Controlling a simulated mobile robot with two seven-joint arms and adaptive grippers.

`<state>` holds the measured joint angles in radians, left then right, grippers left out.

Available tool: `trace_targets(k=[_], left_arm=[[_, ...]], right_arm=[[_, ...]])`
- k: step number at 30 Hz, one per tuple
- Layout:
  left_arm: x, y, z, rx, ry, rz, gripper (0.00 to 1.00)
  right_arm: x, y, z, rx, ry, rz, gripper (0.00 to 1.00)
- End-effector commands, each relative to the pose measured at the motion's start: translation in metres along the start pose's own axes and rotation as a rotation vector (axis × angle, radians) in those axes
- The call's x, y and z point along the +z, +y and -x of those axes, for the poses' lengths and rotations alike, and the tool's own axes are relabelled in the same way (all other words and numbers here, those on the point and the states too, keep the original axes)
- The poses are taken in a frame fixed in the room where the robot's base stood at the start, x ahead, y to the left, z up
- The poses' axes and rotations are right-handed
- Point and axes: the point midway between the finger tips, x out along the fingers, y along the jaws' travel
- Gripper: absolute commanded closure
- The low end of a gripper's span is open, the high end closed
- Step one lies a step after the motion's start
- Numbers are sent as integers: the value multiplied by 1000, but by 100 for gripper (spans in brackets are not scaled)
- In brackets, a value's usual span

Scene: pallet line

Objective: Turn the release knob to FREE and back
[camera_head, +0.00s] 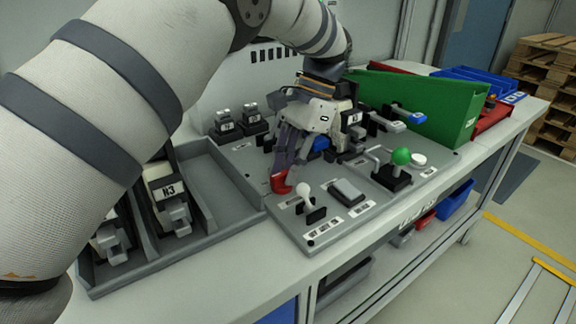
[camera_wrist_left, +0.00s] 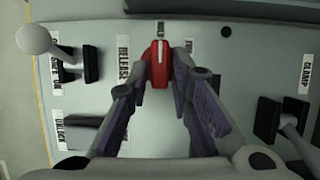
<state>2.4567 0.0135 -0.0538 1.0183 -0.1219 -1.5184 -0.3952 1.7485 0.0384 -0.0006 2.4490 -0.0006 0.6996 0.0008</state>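The red release knob (camera_head: 280,183) sits on the grey control panel (camera_head: 317,229). In the left wrist view the knob (camera_wrist_left: 159,66) has a white line pointing up toward a small partly hidden label (camera_wrist_left: 160,28). A RELEASE label (camera_wrist_left: 123,60) lies to its left, and a partly hidden label (camera_wrist_left: 188,46) to its right starts like FREE. My left gripper (camera_head: 284,172) reaches down over the knob. In the wrist view its fingers (camera_wrist_left: 162,72) are close against both sides of it, with no clear gap. My right gripper is in neither view.
A green-ball lever (camera_head: 401,157) stands farther right. A grey tray (camera_head: 236,178) with labelled blocks lies left.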

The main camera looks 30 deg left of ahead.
Motion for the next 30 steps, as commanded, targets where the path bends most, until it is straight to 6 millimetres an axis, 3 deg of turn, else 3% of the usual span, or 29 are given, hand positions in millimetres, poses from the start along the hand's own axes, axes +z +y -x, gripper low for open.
trace_targets(k=[10,21,30], left_arm=[[0,0,3,-1,1,-1,67],[-1,-1,64,-1,1,-1,67],[0,0,75,0,-1,-1,67]], right_arm=[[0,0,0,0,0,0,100],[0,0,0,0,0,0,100],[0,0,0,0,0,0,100]])
